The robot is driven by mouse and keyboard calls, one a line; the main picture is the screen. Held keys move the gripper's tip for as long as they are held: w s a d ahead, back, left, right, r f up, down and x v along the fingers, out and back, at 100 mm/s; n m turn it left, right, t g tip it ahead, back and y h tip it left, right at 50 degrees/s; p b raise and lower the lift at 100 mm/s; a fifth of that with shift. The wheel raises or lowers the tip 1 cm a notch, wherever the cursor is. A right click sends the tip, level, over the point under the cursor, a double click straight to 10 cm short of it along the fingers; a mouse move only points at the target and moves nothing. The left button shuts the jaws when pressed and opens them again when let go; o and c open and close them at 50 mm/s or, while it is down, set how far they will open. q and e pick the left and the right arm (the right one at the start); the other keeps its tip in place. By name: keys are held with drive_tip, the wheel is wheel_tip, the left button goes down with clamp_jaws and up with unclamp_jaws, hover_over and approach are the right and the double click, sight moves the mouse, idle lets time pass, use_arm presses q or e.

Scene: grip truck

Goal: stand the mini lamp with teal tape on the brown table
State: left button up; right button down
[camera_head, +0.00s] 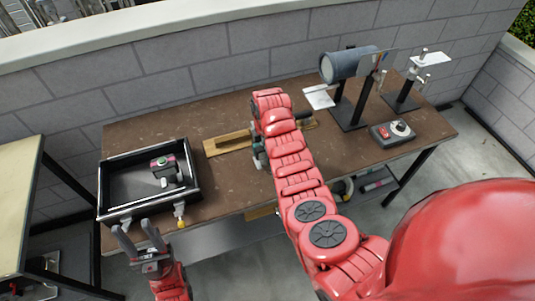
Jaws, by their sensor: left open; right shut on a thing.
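The brown table (225,190) stands against the grey block wall. My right arm reaches over its middle. My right gripper (259,152) is low over the table, mostly hidden behind its own arm. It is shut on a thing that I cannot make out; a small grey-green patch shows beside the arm. My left gripper (132,226) is open and empty in front of the table's left front edge, below the black tray (112,192). In the tray is a small dark device (166,168) with green and pink marks and a pale cylinder. I cannot tell whether it is a mini lamp.
A wooden strip (226,144) lies behind my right arm. A pale table (18,190) is at the left. The table's back left is clear.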

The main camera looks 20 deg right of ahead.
drive_tip(key=shift+w+d+f, duration=0.2)
drive_tip(key=shift+w+d, duration=0.05)
drive_tip(key=shift+d, duration=0.2)
drive_tip(key=shift+f+p, duration=0.55)
drive_tip(key=shift+f, duration=0.65)
drive_tip(key=shift+f+b, duration=0.3)
drive_tip(key=shift+f, duration=0.2)
drive_tip(key=shift+f, duration=0.15)
unclamp_jaws()
